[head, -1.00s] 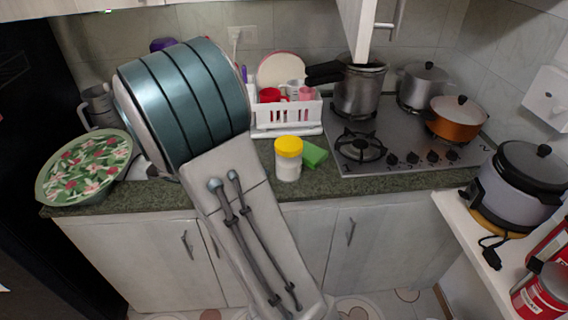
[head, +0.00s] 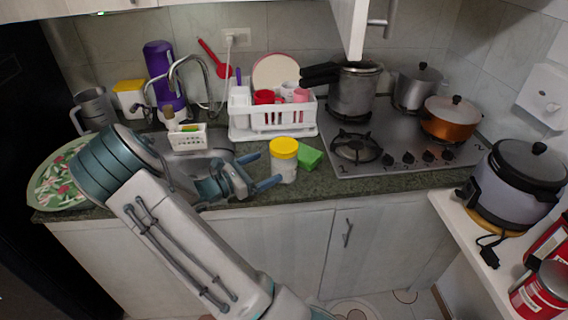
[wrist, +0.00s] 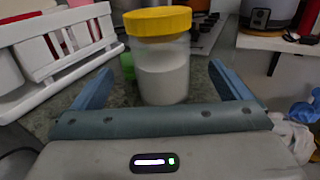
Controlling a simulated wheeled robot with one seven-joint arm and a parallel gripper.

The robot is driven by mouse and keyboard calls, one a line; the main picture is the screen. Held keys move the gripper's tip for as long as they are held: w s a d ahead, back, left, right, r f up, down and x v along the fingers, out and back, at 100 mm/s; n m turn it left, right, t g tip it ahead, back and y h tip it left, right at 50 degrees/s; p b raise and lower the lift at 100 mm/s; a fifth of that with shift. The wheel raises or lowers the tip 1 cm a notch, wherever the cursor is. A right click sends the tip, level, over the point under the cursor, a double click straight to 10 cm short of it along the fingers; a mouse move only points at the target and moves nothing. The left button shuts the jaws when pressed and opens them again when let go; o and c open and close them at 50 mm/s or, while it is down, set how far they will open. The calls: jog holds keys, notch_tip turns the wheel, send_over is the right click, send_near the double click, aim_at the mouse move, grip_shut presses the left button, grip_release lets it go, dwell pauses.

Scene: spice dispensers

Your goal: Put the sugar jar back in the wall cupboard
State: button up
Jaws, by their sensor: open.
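The sugar jar (head: 284,162), clear with white contents and a yellow lid, stands upright on the green counter in front of the dish rack. My gripper (head: 268,170) is open just left of the jar, pointing toward it, with its fingers low over the counter. In the wrist view the jar (wrist: 160,68) stands ahead, between the lines of the two spread fingers (wrist: 162,88). I cannot tell if either finger touches it. The wall cupboard (head: 352,22) shows at the top, with one door jutting out; its inside is hidden.
A green sponge (head: 310,157) lies right beside the jar. The white dish rack (head: 273,119) with cups stands behind it. The stove (head: 395,150) with pots is to the right. The sink and faucet (head: 190,75) are behind my arm, with a floral plate (head: 58,180) at left.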

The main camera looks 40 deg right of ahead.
aim_at(284, 159)
jog(key=d, duration=0.2)
jog(key=d+p, duration=0.1)
jog(key=d, duration=0.4)
jog(key=shift+s+d+p, duration=0.3)
jog(key=shift+s+p, duration=0.05)
jog(key=shift+p, duration=0.05)
jog(key=shift+a, duration=0.1)
jog(key=c, duration=1.7)
jog(key=shift+r, duration=0.15)
